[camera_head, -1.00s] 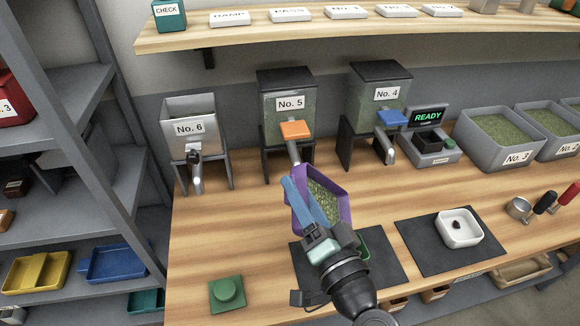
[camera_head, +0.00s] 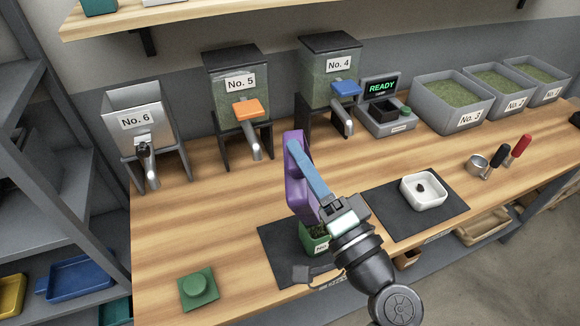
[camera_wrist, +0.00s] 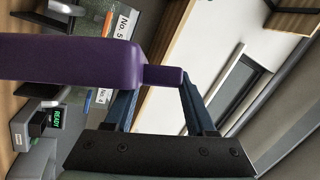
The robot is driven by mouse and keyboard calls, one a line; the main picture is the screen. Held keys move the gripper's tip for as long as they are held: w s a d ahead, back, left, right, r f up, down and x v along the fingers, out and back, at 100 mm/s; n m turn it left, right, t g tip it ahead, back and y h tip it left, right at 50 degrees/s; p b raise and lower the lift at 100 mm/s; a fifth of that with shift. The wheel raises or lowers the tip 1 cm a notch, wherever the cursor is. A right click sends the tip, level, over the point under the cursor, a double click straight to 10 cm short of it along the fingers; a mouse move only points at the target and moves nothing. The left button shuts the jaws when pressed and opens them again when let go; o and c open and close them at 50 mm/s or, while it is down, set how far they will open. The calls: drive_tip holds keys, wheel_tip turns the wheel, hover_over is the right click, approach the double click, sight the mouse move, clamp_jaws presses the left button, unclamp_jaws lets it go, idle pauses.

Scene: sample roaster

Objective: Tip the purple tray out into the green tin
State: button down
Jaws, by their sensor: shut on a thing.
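The purple tray (camera_head: 297,187) is held on its side, strongly tilted, above the dark mat. In the wrist view the tray's outer wall (camera_wrist: 70,62) shows, with its short tab between the fingers. My gripper (camera_head: 306,165), with blue fingers, is shut on that tab; its fingers also show in the wrist view (camera_wrist: 158,100). The green tin (camera_head: 314,238) stands on the mat directly below the tray, with a white label on its front and green beans visible inside. The tray's inside is hidden, so I cannot tell what is left in it.
A green lid (camera_head: 198,289) lies at the front left of the bench. A white dish (camera_head: 423,190) with a dark bean sits on another mat at right. Dispensers No. 5 (camera_head: 240,90) and No. 4 (camera_head: 332,75) stand behind.

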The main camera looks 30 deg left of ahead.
drive_tip(key=w+d+f+m+t+b, duration=0.1)
drive_tip(key=w+d+m+t+b, duration=0.2)
drive_tip(key=d+m, duration=0.2)
drive_tip(key=w+d+f+m+t+h+b, duration=0.1)
drive_tip(key=w+d+m+t+b, duration=0.2)
drive_tip(key=d+m, duration=0.3)
drive_tip(key=shift+w+d+f+t+b, duration=0.3)
drive_tip(key=shift+w+d+t+b, duration=0.1)
drive_tip(key=shift+d+b, duration=0.35)
idle(0.4)
idle(1.3)
wheel_tip(320, 180, up, 3)
drive_tip(key=shift+r+p, duration=0.1)
drive_tip(key=shift+p, duration=0.8)
